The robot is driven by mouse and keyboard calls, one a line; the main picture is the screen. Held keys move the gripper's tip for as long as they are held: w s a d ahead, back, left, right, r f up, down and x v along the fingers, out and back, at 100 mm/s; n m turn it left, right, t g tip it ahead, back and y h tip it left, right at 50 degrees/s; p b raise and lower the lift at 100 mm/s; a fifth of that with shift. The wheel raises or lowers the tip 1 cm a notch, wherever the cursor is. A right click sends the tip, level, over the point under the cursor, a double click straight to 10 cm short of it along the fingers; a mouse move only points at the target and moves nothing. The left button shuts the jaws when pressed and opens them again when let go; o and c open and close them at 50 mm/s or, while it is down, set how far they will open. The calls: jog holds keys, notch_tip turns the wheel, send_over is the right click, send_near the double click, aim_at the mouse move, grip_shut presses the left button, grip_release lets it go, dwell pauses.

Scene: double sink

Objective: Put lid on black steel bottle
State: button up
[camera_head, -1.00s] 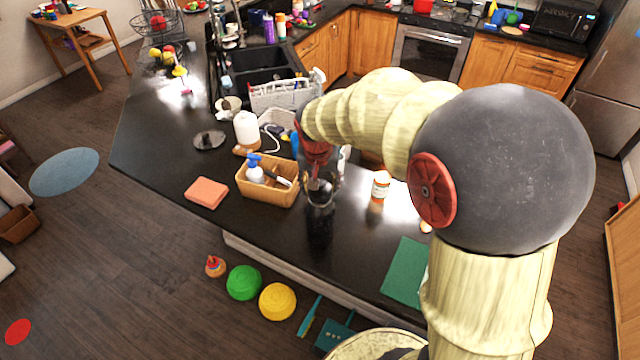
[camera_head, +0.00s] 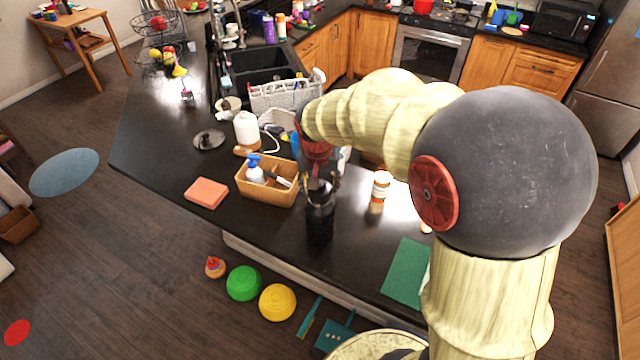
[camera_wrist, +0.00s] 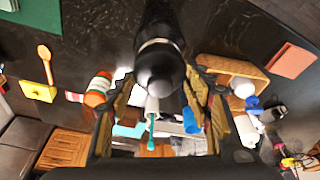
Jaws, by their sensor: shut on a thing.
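The black steel bottle (camera_head: 320,224) stands upright on the dark counter near its front edge. My gripper (camera_head: 322,184) is above its top, pointing down. In the wrist view, my gripper (camera_wrist: 163,88) has its two fingers on either side of a dark rounded lid (camera_wrist: 160,72). The gripper is shut on this lid. The lid lines up with the bottle (camera_wrist: 160,18), whose pale neck ring (camera_wrist: 156,43) shows beside it. I cannot tell whether the lid is fully seated. The gripper partly hides the bottle's top in the head view.
A wooden caddy (camera_head: 265,193) with a spray bottle (camera_head: 254,168) stands left of the black bottle. A white-and-orange jar (camera_head: 381,184) stands to its right. A pink sponge block (camera_head: 206,193) lies farther left, and a green mat (camera_head: 405,272) lies front right.

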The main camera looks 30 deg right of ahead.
jog(key=o, duration=1.1)
jog(key=o, duration=0.4)
jog(key=shift+o, duration=0.9)
jog(key=shift+r, duration=0.1)
jog(key=shift+r+p, duration=1.9)
jog(key=shift+r, duration=1.55)
jog(key=shift+c, duration=1.1)
